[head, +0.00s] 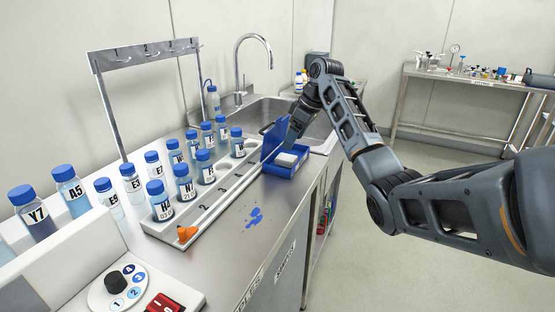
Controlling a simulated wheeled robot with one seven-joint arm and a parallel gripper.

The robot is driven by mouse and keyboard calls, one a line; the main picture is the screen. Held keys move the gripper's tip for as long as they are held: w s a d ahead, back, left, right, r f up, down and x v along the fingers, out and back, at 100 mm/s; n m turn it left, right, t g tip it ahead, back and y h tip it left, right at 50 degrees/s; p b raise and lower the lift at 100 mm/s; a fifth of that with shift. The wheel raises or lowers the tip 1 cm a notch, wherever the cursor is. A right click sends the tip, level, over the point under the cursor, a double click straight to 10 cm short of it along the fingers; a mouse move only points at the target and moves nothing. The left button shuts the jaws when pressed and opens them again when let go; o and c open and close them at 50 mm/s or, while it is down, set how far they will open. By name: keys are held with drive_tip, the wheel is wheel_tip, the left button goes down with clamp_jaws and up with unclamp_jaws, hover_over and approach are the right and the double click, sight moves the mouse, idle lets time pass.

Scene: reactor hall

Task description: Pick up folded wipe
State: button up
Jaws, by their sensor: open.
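A small blue box (279,169) with its lid raised stands on the steel counter near the sink. A white folded wipe (288,158) shows inside it, pale and flat. My gripper (290,141) points down just above the box, close to the raised lid. It is open, and nothing shows between its fingers. The fingertips are small and dark here, so I cannot tell whether they touch the wipe.
A white rack (165,232) holds several blue-capped bottles left of the box. A blue spill (255,217) lies on the counter. The sink (262,113) is behind the box. A hook stand (97,95) rises behind the bottles. A control panel (135,290) is at front left.

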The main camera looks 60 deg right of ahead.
sight(285, 157)
drive_tip(key=shift+s+p+x, duration=0.15)
drive_tip(key=shift+p+x, duration=0.1)
drive_tip(key=shift+x, duration=1.5)
drive_tip(key=shift+s+p+x, duration=0.15)
drive_tip(key=shift+p+x, duration=0.1)
drive_tip(key=shift+x, duration=1.5)
drive_tip(key=shift+d+f, duration=0.1)
drive_tip(key=shift+f, duration=0.05)
drive_tip(key=c, duration=1.1)
drive_tip(key=shift+r, duration=0.55)
wheel_tip(285, 157, up, 3)
drive_tip(key=shift+r+b, duration=0.1)
drive_tip(key=shift+b, duration=0.3)
drive_tip(key=s+d+r, duration=0.1)
drive_tip(key=s+r, duration=0.1)
drive_tip(key=s, duration=0.1)
drive_tip(key=s+d+r+b, duration=0.1)
drive_tip(key=s+d+r, duration=0.1)
drive_tip(key=s, duration=0.2)
drive_tip(key=s+d+r, duration=0.2)
drive_tip(key=s, duration=0.1)
drive_tip(key=shift+s+d+r, duration=0.15)
drive_tip(key=shift+s+r, duration=0.05)
drive_tip(key=shift+r, duration=0.2)
